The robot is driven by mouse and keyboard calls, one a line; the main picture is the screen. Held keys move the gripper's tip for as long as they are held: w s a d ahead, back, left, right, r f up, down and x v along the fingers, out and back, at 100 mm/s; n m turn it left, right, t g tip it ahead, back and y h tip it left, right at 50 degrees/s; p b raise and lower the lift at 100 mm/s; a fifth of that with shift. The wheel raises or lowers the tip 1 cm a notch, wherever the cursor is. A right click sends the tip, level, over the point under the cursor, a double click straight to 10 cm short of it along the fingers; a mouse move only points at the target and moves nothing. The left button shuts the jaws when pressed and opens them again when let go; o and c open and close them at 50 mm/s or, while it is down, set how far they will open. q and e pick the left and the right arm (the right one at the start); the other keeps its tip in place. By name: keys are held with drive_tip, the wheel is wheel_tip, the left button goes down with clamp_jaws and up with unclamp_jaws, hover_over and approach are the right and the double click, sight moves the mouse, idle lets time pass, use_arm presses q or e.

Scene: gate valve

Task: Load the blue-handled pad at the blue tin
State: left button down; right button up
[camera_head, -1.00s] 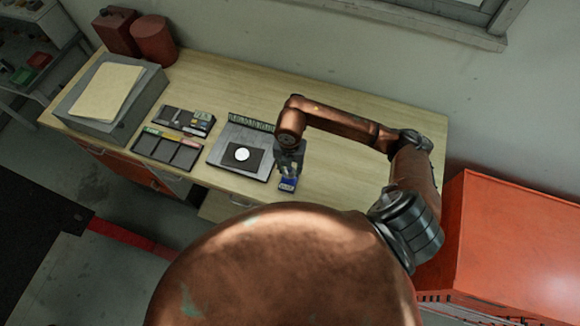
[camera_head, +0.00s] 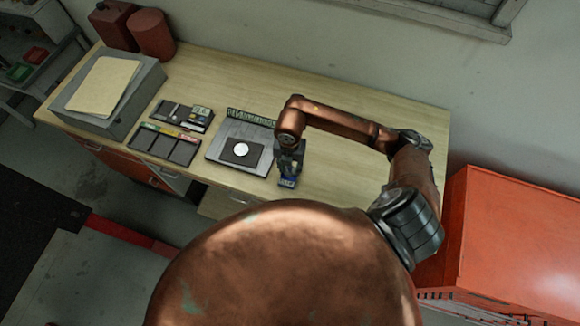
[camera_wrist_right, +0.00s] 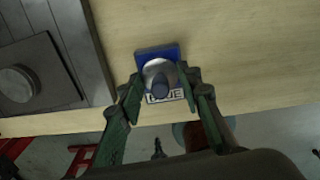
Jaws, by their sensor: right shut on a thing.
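The blue tin (camera_head: 287,184) sits near the front edge of the bench, right of the grey plate. In the right wrist view the tin (camera_wrist_right: 146,54) is a blue square with a white label. Over its middle is a round silver part with the pad's dark blue handle (camera_wrist_right: 161,87) rising from it. My right gripper (camera_head: 289,177) is directly over the tin, shut on the blue-handled pad. Its fingers (camera_wrist_right: 161,90) stand either side of the round part. Whether the pad touches the tin's surface is hidden. My left gripper is not in view.
Left of the tin is a grey plate (camera_head: 214,153) bearing a dark square block with a pale disc (camera_head: 241,149). Small trays (camera_head: 165,146), a grey box (camera_head: 135,97) and red canisters (camera_head: 152,36) stand farther left. The bench (camera_head: 345,100) is clear behind my right arm.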

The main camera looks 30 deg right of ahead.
drive_tip(key=shift+f+b, duration=0.5)
drive_tip(key=shift+f, duration=0.1)
idle(1.5)
drive_tip(key=shift+r+p, duration=2.35)
drive_tip(key=shift+r, duration=1.25)
